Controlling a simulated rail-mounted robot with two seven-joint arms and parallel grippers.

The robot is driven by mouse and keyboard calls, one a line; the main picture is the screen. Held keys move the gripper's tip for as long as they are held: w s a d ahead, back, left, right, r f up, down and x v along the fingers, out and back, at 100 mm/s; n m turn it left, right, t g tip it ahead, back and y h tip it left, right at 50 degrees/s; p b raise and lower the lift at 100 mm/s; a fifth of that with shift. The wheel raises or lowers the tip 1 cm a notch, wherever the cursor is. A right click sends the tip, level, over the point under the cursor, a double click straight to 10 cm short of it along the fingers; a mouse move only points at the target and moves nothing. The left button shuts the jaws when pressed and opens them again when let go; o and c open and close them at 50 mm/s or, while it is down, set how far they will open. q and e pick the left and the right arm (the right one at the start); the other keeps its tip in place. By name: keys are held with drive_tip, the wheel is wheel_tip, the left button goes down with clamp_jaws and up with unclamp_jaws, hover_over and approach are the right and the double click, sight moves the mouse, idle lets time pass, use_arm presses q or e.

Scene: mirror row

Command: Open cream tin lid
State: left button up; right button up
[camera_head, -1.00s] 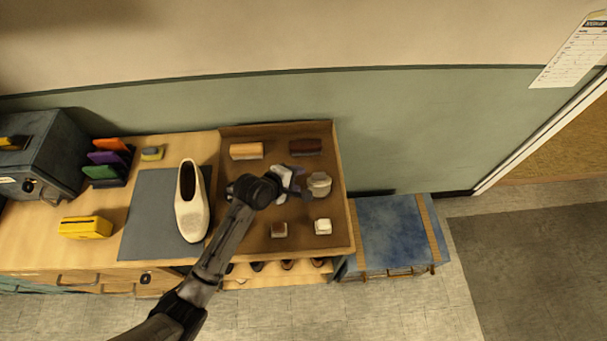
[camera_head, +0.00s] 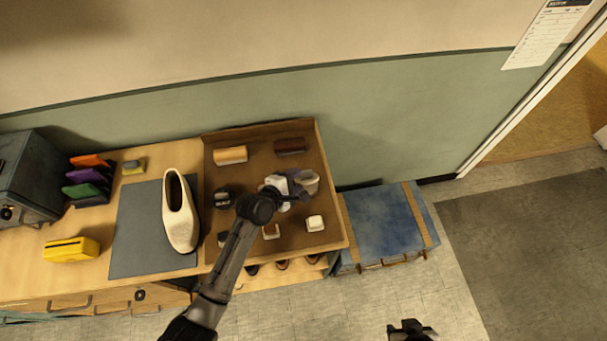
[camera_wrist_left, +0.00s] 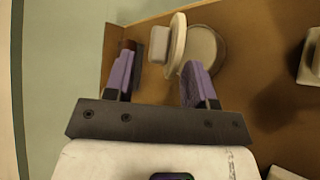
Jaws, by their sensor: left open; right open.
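The cream tin (camera_head: 311,183) is a pale round tin near the tray's right side, partly hidden by my left gripper (camera_head: 292,190). In the left wrist view, its pale disc-shaped lid (camera_wrist_left: 178,45) shows nearly edge-on beside the round body (camera_wrist_left: 205,52). A small light-grey block-like knob (camera_wrist_left: 159,44) sits on the lid. My left gripper's open purple fingers (camera_wrist_left: 160,80) straddle the knob and lid in this picture; contact cannot be made out. My right gripper (camera_head: 412,330) is open at the bottom edge, far from the tin.
The brown tray (camera_head: 322,145) also holds brushes (camera_head: 231,155), a dark jar (camera_head: 222,197) and a white-topped block (camera_head: 315,223) close to the tin. A cream shoe (camera_head: 180,210) lies on a grey mat (camera_head: 135,240) left.

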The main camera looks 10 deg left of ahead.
sight(305, 175)
use_arm(q)
drive_tip(key=shift+x, duration=2.1)
